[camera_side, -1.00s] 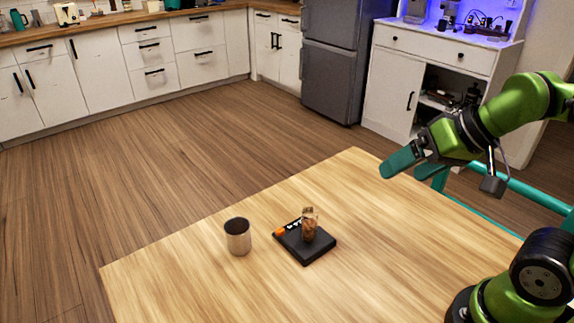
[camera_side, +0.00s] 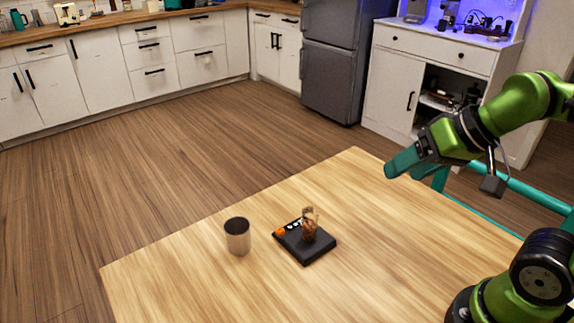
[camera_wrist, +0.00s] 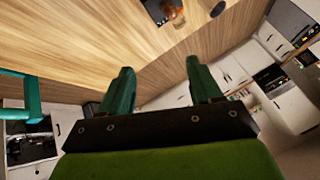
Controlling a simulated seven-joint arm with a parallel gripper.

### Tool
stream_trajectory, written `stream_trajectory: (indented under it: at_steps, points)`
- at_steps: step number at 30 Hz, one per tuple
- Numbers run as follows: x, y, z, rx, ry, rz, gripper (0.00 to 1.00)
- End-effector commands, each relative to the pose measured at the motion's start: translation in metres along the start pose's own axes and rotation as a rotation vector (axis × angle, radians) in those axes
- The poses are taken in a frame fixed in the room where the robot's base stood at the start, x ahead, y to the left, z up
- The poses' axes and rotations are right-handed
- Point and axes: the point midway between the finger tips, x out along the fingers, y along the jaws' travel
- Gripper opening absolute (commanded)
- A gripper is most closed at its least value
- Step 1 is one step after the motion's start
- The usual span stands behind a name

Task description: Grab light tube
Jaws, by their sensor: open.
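A small clear tube with brown contents (camera_side: 310,226) stands upright on a black scale (camera_side: 319,251) on the wooden table.
A metal cup (camera_side: 237,237) stands left of the scale. The scale has orange and white marks on one edge. The wooden table (camera_side: 420,240) is otherwise clear. White cabinets, a grey fridge (camera_side: 341,60) and a lit espresso cabinet (camera_side: 435,75) stand beyond it.

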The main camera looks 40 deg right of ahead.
Motion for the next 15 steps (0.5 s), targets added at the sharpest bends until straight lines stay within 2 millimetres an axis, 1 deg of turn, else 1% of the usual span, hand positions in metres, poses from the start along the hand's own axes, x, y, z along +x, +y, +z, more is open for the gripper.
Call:
stream_trajectory:
  at_steps: [8, 11, 15]
  points:
    - [0.002, -0.001, 0.001, -0.005, -0.009, -0.001, 0.64]
    - [0.012, -0.003, 0.005, -0.014, -0.057, 0.008, 0.64]
    - [0.033, -0.018, -0.006, -0.081, -0.161, 0.039, 0.64]
